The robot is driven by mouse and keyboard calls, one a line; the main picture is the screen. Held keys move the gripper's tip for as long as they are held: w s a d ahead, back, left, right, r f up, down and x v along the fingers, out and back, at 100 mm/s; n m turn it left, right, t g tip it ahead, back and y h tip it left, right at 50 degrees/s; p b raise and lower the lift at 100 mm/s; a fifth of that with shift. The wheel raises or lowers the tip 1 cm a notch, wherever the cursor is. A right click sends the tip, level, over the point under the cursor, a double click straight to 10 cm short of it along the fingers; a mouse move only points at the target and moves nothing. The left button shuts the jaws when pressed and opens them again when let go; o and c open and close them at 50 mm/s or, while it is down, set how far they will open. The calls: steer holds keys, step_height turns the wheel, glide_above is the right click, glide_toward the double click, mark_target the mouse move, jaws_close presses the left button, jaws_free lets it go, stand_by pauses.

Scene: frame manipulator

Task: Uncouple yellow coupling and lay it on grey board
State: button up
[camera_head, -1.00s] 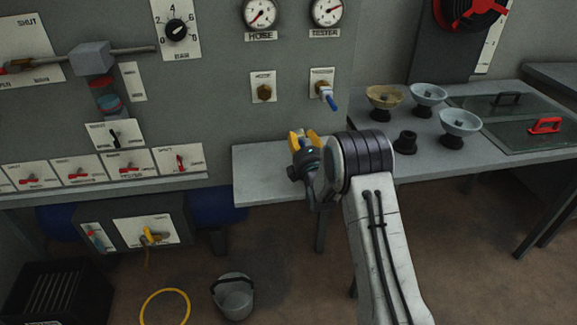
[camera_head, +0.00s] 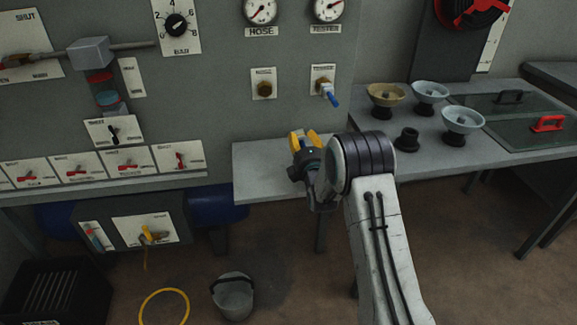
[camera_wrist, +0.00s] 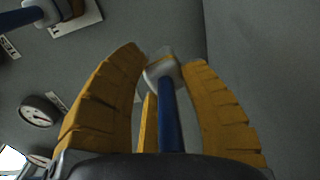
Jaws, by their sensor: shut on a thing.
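My gripper (camera_head: 305,137) has yellow fingers and is raised in front of the grey panel, above the back part of the grey board (camera_head: 262,178). In the wrist view the fingers (camera_wrist: 165,65) are closed around a coupling with a pale collar (camera_wrist: 162,70) and a blue tail (camera_wrist: 170,120). Its front looks pale yellowish; its full colour is unclear. In the head view the held coupling is hidden by the fingers and wrist. A brass fitting (camera_head: 264,89) on the HOSE plate is bare. A blue-tailed coupling (camera_head: 328,91) sits on the TESTER plate.
Several bowls stand on the bench to the right, with a tan one (camera_head: 386,95) nearest the panel and a black stand (camera_head: 406,139) in front. A red-handled lid (camera_head: 547,124) lies further right. The grey board's left part is clear. A bucket (camera_head: 233,296) stands on the floor.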

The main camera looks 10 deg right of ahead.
steer(key=shift+f+b, duration=0.65)
steer(key=shift+b, duration=0.05)
steer(key=shift+f+b, duration=0.7)
steer(key=shift+b, duration=0.2)
steer(key=o, duration=1.3)
steer(key=shift+f, duration=0.1)
